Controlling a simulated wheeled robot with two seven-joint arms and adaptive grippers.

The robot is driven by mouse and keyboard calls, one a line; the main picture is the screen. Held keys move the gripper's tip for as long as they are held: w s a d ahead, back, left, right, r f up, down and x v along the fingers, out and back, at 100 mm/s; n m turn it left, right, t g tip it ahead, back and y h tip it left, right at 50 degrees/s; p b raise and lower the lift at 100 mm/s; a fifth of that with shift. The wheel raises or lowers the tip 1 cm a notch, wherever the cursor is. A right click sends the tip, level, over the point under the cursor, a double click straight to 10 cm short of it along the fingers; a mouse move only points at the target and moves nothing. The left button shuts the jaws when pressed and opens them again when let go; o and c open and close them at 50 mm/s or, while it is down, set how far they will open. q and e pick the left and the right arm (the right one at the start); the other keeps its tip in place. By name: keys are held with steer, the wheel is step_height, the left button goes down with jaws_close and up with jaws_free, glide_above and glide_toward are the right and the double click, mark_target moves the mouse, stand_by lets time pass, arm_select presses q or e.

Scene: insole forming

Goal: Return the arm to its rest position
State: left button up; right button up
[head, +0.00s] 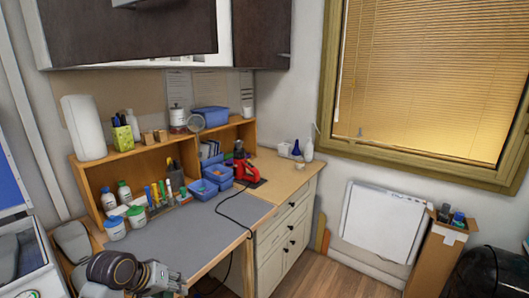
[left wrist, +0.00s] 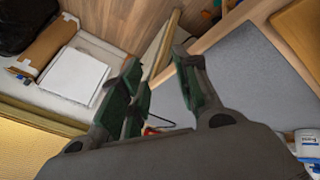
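My left gripper (head: 172,284) is low in the head view, at the front edge of the workbench, over or just in front of the grey mat (head: 170,247). In the left wrist view its fingers (left wrist: 162,88) stand apart with nothing between them, so it is open and empty. The mat also shows at the right of the left wrist view (left wrist: 262,75). My right gripper is in neither view.
A wooden shelf (head: 97,184) with bottles, pens and blue bins (head: 204,189) lines the bench's back. A red tool (head: 247,171) with a black cable stands at the right end. White drawers (head: 270,262) are beside it. The mat's middle is clear.

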arm_select(q)
steer(key=s+d+f+m+g+y, duration=0.1)
steer(key=s+d+f+m+y, duration=0.1)
steer(key=s+f, duration=0.6)
steer(key=s+d+f+m+g+y, duration=0.1)
steer(key=s+d+f+m, duration=0.15)
steer(key=s, duration=0.85)
steer(key=s+f+g, duration=0.1)
steer(key=s+f, duration=0.2)
steer(key=f, duration=3.2)
steer(key=s+a+f, duration=0.2)
steer(key=s+f, duration=0.7)
steer(key=s, duration=0.2)
steer(key=s+a+f+g, duration=0.1)
steer(key=s+a+f, duration=0.1)
steer(key=s+f, duration=0.7)
steer(key=shift+s+a+f, duration=0.2)
steer(key=shift+s+a, duration=0.2)
steer(key=shift+s, duration=0.55)
steer(key=shift+s, duration=0.1)
